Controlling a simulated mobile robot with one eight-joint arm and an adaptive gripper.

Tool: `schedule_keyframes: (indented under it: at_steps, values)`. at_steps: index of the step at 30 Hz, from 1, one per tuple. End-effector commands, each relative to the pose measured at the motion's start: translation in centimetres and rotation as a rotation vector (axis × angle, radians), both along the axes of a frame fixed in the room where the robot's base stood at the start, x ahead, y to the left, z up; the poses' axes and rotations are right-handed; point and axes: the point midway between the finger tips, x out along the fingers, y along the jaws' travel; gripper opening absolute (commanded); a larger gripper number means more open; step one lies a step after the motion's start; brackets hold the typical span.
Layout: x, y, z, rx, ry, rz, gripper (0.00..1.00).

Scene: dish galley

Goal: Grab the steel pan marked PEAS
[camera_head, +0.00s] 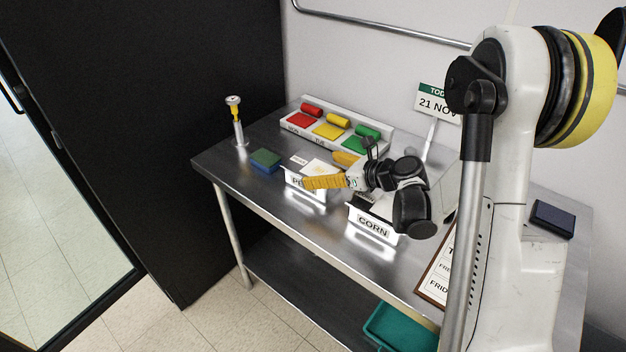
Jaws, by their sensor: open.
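The steel pan marked PEAS (293,179) stands on the steel table, left of centre. Its front label is partly covered by a yellow finger, so only the first letters show. My gripper (323,170) has its two yellow fingers spread apart over this pan, one at the front side and one at the back. I cannot tell whether the fingers touch the pan. A second pan, marked CORN (373,227), stands to the right, partly hidden under my arm.
A rack with red, yellow and green pieces (333,125) stands behind the pans. A green-and-blue sponge (265,160) and an upright probe (238,125) are to the left. A date sign (437,103) stands behind. A teal tray (400,328) is low at the front.

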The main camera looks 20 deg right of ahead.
Motion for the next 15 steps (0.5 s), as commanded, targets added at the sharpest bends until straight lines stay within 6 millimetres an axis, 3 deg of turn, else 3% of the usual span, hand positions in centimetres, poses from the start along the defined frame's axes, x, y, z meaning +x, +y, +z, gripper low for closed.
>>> schedule_keyframes:
  at_steps: [4,10,11,15]
  values:
    - [1.5,1.3,-1.0,-0.001,0.0,0.001,1.0]
    - [1.7,1.3,-0.9,-0.001,0.001,0.0,1.0]
    - [1.7,1.3,-0.9,-0.001,0.001,0.0,0.97]
    - [1.7,1.3,-0.9,-0.001,0.0,0.0,0.54]
